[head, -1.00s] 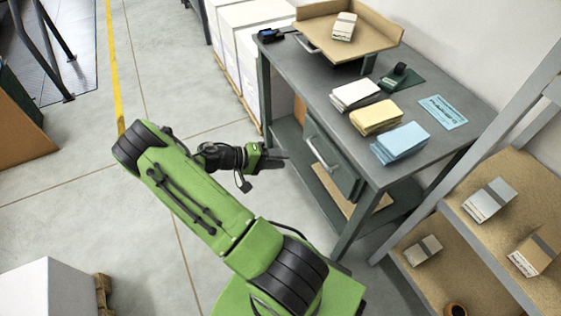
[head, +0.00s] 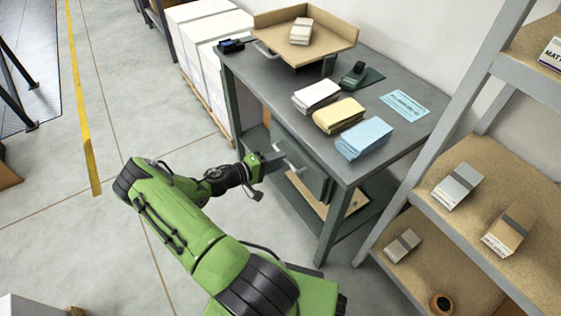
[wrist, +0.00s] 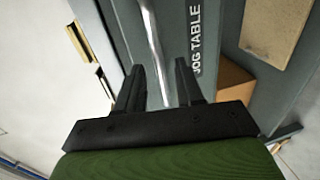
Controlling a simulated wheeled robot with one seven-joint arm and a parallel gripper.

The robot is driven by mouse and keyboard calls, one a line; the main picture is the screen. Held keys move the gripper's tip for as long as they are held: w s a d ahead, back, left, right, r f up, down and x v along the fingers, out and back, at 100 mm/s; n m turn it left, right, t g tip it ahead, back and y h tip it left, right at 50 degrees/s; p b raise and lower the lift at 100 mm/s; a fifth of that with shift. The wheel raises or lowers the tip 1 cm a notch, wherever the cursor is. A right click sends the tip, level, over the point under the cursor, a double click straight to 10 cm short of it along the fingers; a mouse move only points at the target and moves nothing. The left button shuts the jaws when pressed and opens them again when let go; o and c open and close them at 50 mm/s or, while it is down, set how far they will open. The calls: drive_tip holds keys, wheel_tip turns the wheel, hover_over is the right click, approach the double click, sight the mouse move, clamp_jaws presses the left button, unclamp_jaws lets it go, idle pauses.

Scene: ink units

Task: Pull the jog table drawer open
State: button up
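The jog table (head: 384,103) is a grey bench with a green-grey drawer (head: 312,177) under its top. The drawer's bright bar handle (head: 292,157) shows in the head view, and in the wrist view the handle (wrist: 153,35) runs down toward my fingers beside the words "JOG TABLE". The drawer looks shut. My gripper (head: 281,163) is at the drawer front by the handle. In the wrist view its two black fingers (wrist: 157,80) are apart, with the handle's lower part between them. I cannot tell whether they touch it.
Paper stacks in white (head: 316,95), yellow (head: 339,115) and blue (head: 364,138) lie on the tabletop. A wooden tray (head: 340,38) stands at its back. A shelf rack (head: 405,190) stands to the right.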

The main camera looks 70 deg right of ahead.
drive_tip(key=shift+x, duration=1)
clamp_jaws()
